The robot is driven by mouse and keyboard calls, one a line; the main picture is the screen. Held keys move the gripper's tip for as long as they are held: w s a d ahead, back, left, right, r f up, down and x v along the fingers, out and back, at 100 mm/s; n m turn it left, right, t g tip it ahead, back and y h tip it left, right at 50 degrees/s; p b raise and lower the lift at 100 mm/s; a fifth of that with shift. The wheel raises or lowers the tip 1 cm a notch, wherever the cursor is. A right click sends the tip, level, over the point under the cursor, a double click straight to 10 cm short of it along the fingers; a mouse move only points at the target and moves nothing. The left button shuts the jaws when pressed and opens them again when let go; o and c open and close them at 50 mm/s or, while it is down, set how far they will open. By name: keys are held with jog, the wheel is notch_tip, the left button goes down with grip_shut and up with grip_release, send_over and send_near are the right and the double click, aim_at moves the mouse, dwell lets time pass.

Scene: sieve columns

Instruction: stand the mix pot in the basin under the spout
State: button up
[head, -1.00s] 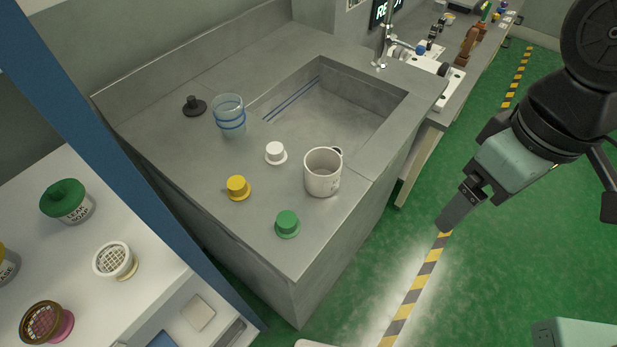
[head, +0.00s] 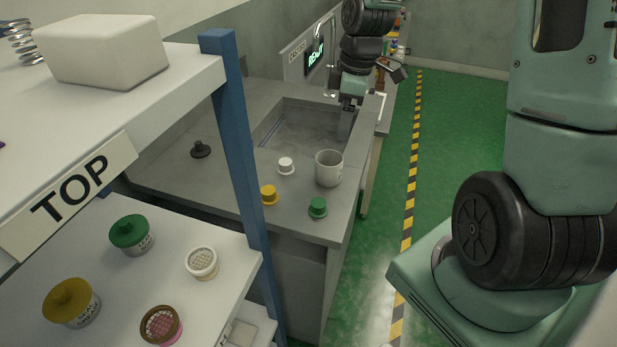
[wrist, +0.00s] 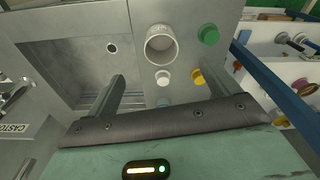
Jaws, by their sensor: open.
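A pale grey pot with a handle, which I take as the mix pot (head: 329,168), stands upright on the counter at the basin's front right corner. In the wrist view the pot (wrist: 161,45) shows its open mouth beyond the fingertips. The basin (head: 290,130) is sunk in the grey counter and looks empty; the wrist view shows its floor (wrist: 75,62) and a drain hole. The spout (head: 330,94) is at the basin's far end, partly hidden by my arm. My gripper (head: 345,125) is open and empty above the basin's right side, apart from the pot; its fingers (wrist: 152,88) frame the wrist view.
A white stopper (head: 286,166), a yellow stopper (head: 268,194) and a green stopper (head: 317,208) stand close around the pot. A black stopper (head: 200,149) is farther left. A blue shelf post (head: 240,150) and shelves with jars (head: 131,235) block the left foreground.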

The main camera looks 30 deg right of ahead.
aim_at(328, 168)
jog(key=f, duration=0.7)
jog(key=w+a+f, duration=0.1)
jog(key=f, duration=0.3)
jog(key=shift+w+a+f+p, duration=0.15)
jog(key=shift+a+f+p, duration=0.05)
jog(key=shift+f, duration=0.65)
jog(key=shift+w+a+f+p, duration=0.2)
jog(key=shift+f+p, duration=0.05)
jog(key=shift+f, duration=0.65)
jog(key=shift+w+a+f+p, duration=0.15)
jog(key=shift+a+f+p, duration=0.05)
jog(key=shift+f, duration=0.65)
jog(key=c, duration=1.1)
jog(key=shift+c, duration=0.2)
jog(key=shift+r, duration=0.1)
